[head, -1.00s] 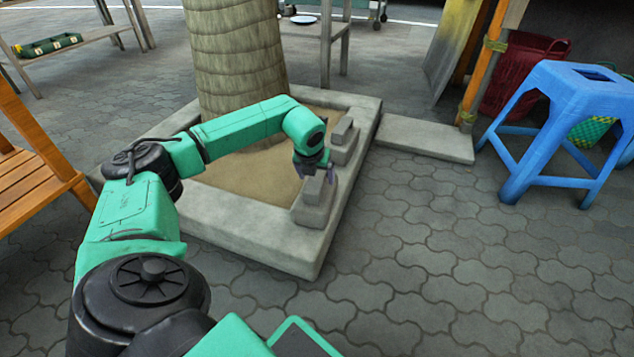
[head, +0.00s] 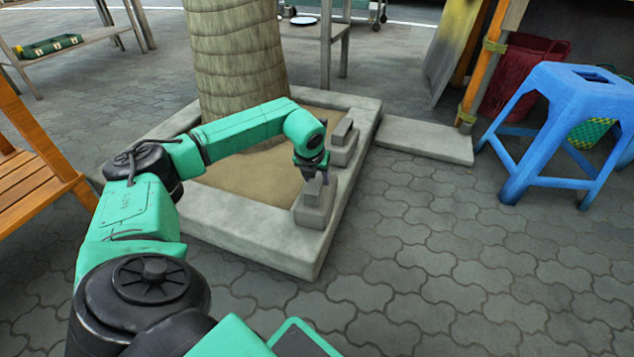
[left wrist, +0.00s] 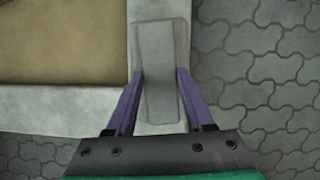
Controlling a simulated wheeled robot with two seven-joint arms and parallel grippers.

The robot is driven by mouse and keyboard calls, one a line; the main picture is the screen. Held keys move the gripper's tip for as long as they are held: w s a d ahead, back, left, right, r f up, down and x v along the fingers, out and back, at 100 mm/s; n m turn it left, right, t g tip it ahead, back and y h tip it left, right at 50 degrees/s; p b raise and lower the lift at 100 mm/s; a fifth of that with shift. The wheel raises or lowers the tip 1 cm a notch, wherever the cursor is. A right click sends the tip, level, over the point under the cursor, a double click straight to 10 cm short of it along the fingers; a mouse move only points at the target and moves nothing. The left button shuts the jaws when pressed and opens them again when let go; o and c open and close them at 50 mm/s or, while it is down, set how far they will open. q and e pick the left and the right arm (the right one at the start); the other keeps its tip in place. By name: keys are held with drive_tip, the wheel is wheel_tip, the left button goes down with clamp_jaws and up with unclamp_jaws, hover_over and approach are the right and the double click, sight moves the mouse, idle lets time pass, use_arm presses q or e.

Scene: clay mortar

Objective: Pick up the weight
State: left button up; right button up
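A grey stone-like weight (head: 313,215), a block with a narrower upper part, sits on the right rim of the concrete planter. My left gripper (head: 316,180) points down at its upper part. In the left wrist view the purple fingers (left wrist: 160,73) lie along both long sides of the grey weight (left wrist: 161,45) and appear to touch it. The gripper looks shut on it. The weight still rests on the rim. A second similar grey weight (head: 343,146) stands farther back on the same rim. My right gripper is not in view.
The planter's rim (head: 240,228) surrounds sand (head: 240,185) and a thick trunk (head: 238,55). A blue stool (head: 580,100) stands to the right and an orange bench (head: 40,170) to the left.

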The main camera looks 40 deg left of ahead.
use_arm(q)
clamp_jaws()
drive_tip(key=shift+w+r, duration=0.15)
drive_tip(key=shift+r, duration=0.05)
drive_tip(key=shift+r, duration=0.15)
